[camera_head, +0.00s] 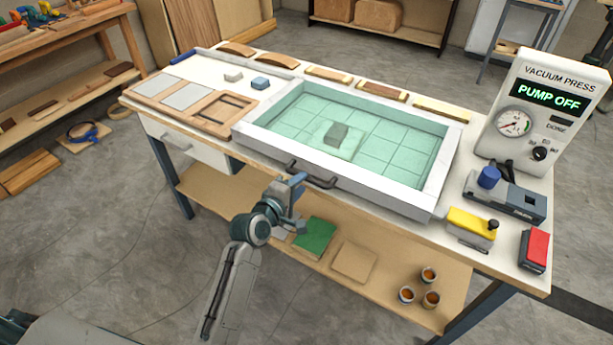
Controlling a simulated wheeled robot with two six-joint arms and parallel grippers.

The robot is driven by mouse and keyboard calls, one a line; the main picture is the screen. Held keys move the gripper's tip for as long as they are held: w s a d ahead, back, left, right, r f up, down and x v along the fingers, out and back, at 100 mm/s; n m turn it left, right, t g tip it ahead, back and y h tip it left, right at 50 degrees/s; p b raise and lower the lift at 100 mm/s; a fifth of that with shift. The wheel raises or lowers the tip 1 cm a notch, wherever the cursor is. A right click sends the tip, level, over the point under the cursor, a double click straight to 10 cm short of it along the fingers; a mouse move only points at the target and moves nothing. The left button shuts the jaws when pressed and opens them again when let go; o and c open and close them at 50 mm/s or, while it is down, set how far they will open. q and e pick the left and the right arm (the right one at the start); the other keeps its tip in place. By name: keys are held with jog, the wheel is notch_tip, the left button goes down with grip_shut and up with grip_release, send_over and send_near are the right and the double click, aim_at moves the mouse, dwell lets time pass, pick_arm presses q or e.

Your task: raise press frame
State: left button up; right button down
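The press frame (437,193) is a white rectangular frame around a teal, grid-lined membrane (385,150). It lies flat on the white bench. A dark handle (312,176) runs along its front edge. A grey block on a pale square (335,135) shows in the middle of the frame. My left gripper (296,183) is in front of the bench, beside the left part of the handle. I cannot tell whether it touches the handle or whether its fingers are open. My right gripper is not in view.
The vacuum press panel (541,112) reads "PUMP OFF" at the right. A blue-knobbed device (505,195), a yellow device (473,223) and a red device (535,248) stand near it. A shelf (225,200) lies below the bench.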

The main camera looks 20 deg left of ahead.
pick_arm(q)
jog(key=shift+x, duration=2)
grip_shut()
